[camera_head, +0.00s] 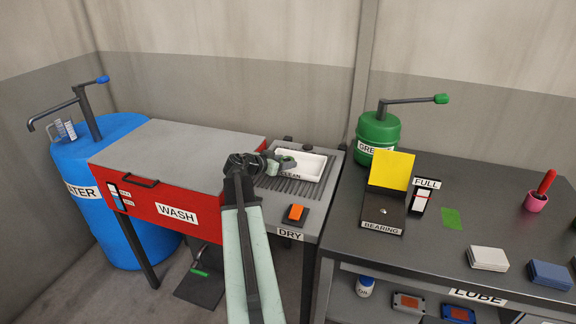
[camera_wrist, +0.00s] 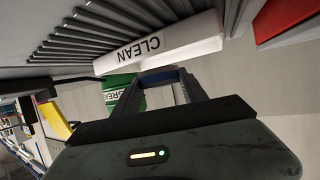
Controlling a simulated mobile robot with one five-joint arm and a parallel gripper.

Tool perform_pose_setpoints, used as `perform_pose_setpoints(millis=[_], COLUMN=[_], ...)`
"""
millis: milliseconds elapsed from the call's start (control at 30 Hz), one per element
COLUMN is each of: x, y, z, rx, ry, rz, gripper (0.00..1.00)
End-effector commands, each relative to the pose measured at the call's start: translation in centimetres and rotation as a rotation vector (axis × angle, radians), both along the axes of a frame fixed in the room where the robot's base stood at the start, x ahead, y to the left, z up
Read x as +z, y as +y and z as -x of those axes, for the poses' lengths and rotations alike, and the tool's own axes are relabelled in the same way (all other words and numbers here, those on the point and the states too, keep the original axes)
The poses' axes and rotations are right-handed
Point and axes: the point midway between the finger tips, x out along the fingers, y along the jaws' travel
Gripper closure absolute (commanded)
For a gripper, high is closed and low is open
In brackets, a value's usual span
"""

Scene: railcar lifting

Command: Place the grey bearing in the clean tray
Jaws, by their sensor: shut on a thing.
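The clean tray (camera_head: 314,167) is a shallow white tray on the grey ribbed top of the drying stand. Its white wall, lettered CLEAN, also shows at the top of the wrist view (camera_wrist: 180,45). My gripper (camera_head: 283,161) is at the left part of the tray in the head view, over or just above it. In the wrist view the fingers (camera_wrist: 160,82) lie close by the tray wall. Whether the bearing touches the tray floor cannot be told.
The red WASH cabinet (camera_head: 150,190) and blue water barrel (camera_head: 105,240) stand left. An orange switch (camera_head: 296,212) sits in front of the tray. The dark lube bench (camera_head: 460,205) at right bears a green grease drum (camera_head: 379,132) and a yellow-backed bearing fixture (camera_head: 391,170).

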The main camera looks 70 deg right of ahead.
Motion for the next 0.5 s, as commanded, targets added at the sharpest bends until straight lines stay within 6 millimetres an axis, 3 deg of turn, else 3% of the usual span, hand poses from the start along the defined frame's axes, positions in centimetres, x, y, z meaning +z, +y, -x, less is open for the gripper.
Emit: perform_pose_setpoints(millis=[33,200,500], x=[-0.3,-0.6,-1.4], y=[-2.0,-5.5,-6.2], z=[-0.6,-1.4,-1.5], rx=[-0.002,-0.001,0.000], ry=[0.000,0.000,0.001], rz=[0.000,0.000,0.000], gripper=[1.00,1.00,1.00])
